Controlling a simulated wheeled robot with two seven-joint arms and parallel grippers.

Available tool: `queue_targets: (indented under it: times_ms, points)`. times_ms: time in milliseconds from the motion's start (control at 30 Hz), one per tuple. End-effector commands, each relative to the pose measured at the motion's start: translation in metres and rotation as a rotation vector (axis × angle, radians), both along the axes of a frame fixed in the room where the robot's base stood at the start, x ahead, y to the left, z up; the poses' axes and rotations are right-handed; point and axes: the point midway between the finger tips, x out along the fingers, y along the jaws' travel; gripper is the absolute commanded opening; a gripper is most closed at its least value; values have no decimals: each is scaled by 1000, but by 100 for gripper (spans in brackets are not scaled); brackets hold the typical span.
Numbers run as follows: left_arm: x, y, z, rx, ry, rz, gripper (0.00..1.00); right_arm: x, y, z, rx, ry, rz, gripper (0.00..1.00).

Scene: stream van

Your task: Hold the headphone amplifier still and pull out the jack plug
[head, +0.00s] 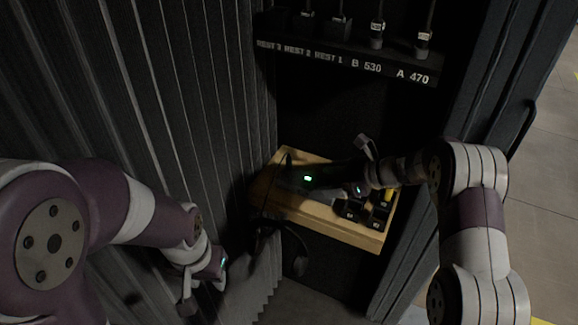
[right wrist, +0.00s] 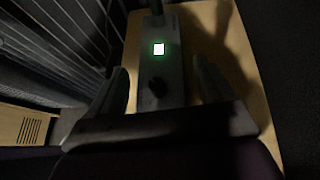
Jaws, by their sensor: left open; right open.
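The headphone amplifier (right wrist: 172,62) is a narrow grey box with a lit green-white display and a dark knob. In the head view it is a dark shape with a green light (head: 308,178), on a wooden shelf (head: 345,233). My right gripper (head: 352,168) is open at its right; in the right wrist view its fingers stand either side of the knob end, and I cannot tell if they touch. A dark part (right wrist: 157,8) at the far end may be the jack plug; its detail is unclear. My left gripper (head: 205,285) is open and empty at lower left, away from the amplifier.
Dark headphones (head: 298,262) hang below the shelf's left front, by the ribbed wall (head: 190,90). Small black blocks and a yellow item (head: 389,196) sit on the shelf's right. A labelled rack (head: 350,62) with hanging plugs is above. A dark door edge stands right.

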Motion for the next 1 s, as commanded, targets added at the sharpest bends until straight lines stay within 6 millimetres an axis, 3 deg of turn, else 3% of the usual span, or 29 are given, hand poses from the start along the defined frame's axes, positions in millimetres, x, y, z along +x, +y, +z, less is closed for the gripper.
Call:
queue_targets:
  times_ms: [67, 100, 300, 667, 800, 933, 1000]
  points:
    - [0, 0, -2, 0, 0, 0, 43, 4, 13, -8, -1, 0, 2, 81]
    - [0, 0, -15, 0, -1, 0, 43, 6, 19, -18, -1, -3, 1, 81]
    - [0, 0, -31, 0, 1, 0, 43, 12, 38, -25, 0, 0, -2, 81]
    - [0, 0, -31, 0, 0, 0, 43, 14, 43, -24, 0, 1, -4, 81]
    - [0, 0, -31, 0, 0, 0, 43, 14, 43, -24, 0, 1, -4, 41]
    - [2, 0, -30, 1, -2, 0, 46, 14, 43, -24, 0, 0, -4, 40]
    - [15, -3, -27, 5, -16, 1, 46, 14, 43, -24, 0, 1, -4, 40]
